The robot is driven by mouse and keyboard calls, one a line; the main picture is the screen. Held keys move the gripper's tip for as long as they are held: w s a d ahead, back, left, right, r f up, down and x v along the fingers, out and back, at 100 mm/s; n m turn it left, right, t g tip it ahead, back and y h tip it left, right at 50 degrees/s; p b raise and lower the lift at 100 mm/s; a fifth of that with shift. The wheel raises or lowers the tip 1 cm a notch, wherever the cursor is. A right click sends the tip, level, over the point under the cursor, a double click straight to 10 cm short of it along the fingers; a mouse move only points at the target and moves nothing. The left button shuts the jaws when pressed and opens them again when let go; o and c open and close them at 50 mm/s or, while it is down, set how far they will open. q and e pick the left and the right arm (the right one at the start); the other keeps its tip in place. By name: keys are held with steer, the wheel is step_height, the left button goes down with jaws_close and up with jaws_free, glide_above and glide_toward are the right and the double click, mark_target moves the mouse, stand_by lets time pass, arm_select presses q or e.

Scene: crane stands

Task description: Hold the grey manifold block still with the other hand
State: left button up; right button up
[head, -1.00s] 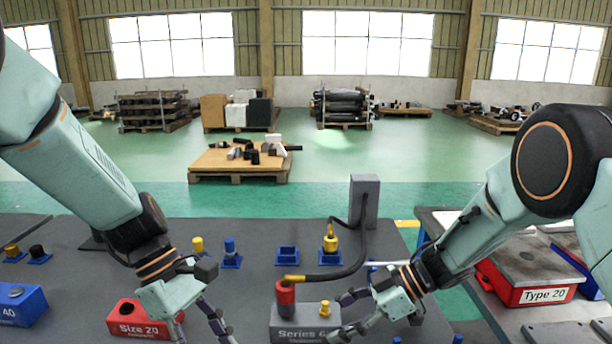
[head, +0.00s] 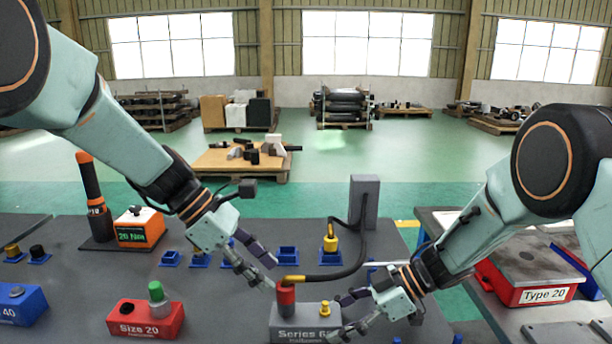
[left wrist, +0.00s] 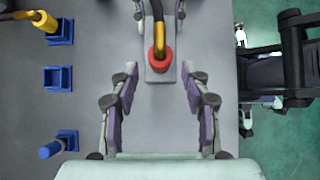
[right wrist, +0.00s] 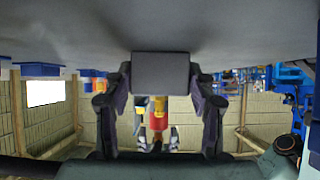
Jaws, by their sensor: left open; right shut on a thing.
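The grey manifold block (head: 305,322), marked "Series 6" with the rest hidden, sits on the dark table. A red fitting (head: 286,301) with a yellow elbow (head: 292,279) stands on its left part, and a black hose (head: 345,268) runs from the elbow to a grey post (head: 365,201). A small yellow plug (head: 325,308) is on its right part. My right gripper (head: 341,317) is shut on the block's right end; its grey face (right wrist: 162,72) fills the jaws. My left gripper (head: 271,273) is open beside the red fitting, its fingers apart around empty space (left wrist: 158,95).
A red Size 20 box (head: 146,321) with a green-topped piece (head: 157,299) stands left of the block. Blue sockets (head: 287,256) line the table behind. An orange box (head: 139,228) and a dark upright tool (head: 94,205) stand back left. A side table holds a Type 20 box (head: 530,281).

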mark_target(280, 284)
arm_select(q)
steer(key=shift+x, duration=2.35)
steer(key=shift+c, duration=0.3)
jaws_close()
